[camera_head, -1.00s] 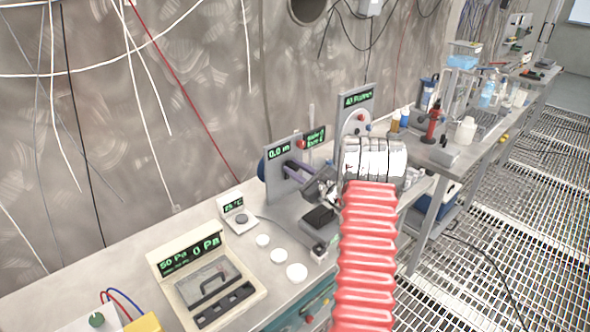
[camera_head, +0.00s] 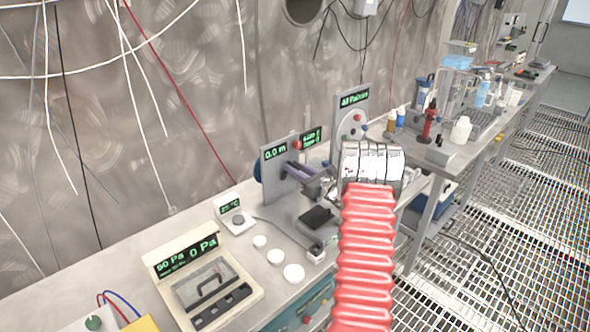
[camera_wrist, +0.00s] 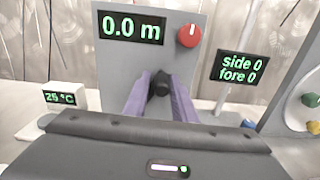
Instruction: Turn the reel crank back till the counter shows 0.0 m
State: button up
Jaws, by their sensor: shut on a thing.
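The grey reel panel (camera_head: 274,172) stands upright on the bench. Its counter (camera_wrist: 131,27) reads 0.0 m in green, and the same reading shows in the head view (camera_head: 275,152). A red knob (camera_wrist: 189,36) sits beside the counter. The two purple fingers of my gripper (camera_wrist: 161,92) are shut on the dark crank handle (camera_wrist: 161,80) in front of the panel. The crank's arm is hidden behind the handle and fingers. A blue round edge, seemingly the reel (camera_head: 260,171), shows behind the panel in the head view.
A small sign (camera_wrist: 240,68) reads side 0, fore 0. A 25 °C display (camera_wrist: 59,98) stands left. A taller grey panel (camera_head: 352,110) with knobs stands right. White discs (camera_head: 276,256) and a pressure box (camera_head: 205,280) lie in front. The wall is behind.

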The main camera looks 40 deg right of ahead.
jog(key=shift+s+d, duration=0.1)
jog(key=shift+d, duration=0.05)
jog(key=o, duration=0.9)
jog(key=shift+c, duration=0.2)
jog(key=s, duration=1.3)
jog(key=shift+s+d, duration=0.1)
jog(key=shift+s, duration=0.25)
